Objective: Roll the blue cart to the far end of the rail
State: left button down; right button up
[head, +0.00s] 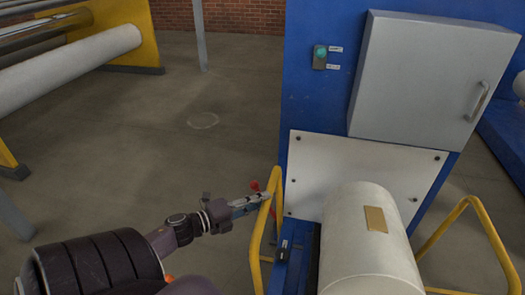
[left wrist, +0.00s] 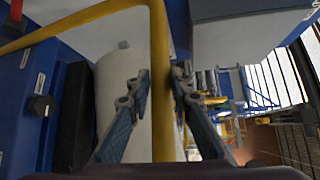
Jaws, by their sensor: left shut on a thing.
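The blue cart (head: 296,238) is at the lower right of the head view, with a yellow handle bar (head: 259,240) on its left side. A large white roll (head: 365,250) with a tan label lies on it. My left gripper (head: 264,197) is shut on the yellow bar near its upper part. In the left wrist view the two fingers (left wrist: 160,85) stand on either side of the yellow bar (left wrist: 160,40), and the blue cart body (left wrist: 45,75) shows at left. I cannot make out the rail. My right gripper is not in view.
A tall blue panel (head: 305,105) with a grey cabinet (head: 430,80) and a green button (head: 321,52) stands behind the roll. Another yellow bar (head: 480,215) is at right. A yellow-framed roller rack (head: 130,30) is at upper left. The grey floor (head: 150,130) between is open.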

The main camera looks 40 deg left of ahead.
pick_arm(q)
jog(key=s+a+b, duration=0.2)
jog(key=s+a, duration=0.5)
jog(key=a, duration=0.3)
jog(key=shift+a+f, duration=0.25)
jog(key=shift+f, duration=0.2)
jog(key=c, duration=2.2)
grip_release()
jog(key=shift+d, duration=0.1)
jog(key=o, duration=0.3)
jog(key=shift+w+d, duration=0.1)
jog(key=shift+w, duration=0.2)
jog(key=shift+o, duration=0.8)
jog(key=shift+w, duration=0.2)
jog(key=shift+r, duration=0.1)
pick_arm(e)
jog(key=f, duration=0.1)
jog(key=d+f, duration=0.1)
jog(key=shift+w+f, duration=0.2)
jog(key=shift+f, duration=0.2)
pick_arm(q)
jog(key=v, duration=1.2)
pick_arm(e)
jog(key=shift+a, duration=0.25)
pick_arm(q)
jog(key=shift+r, duration=0.15)
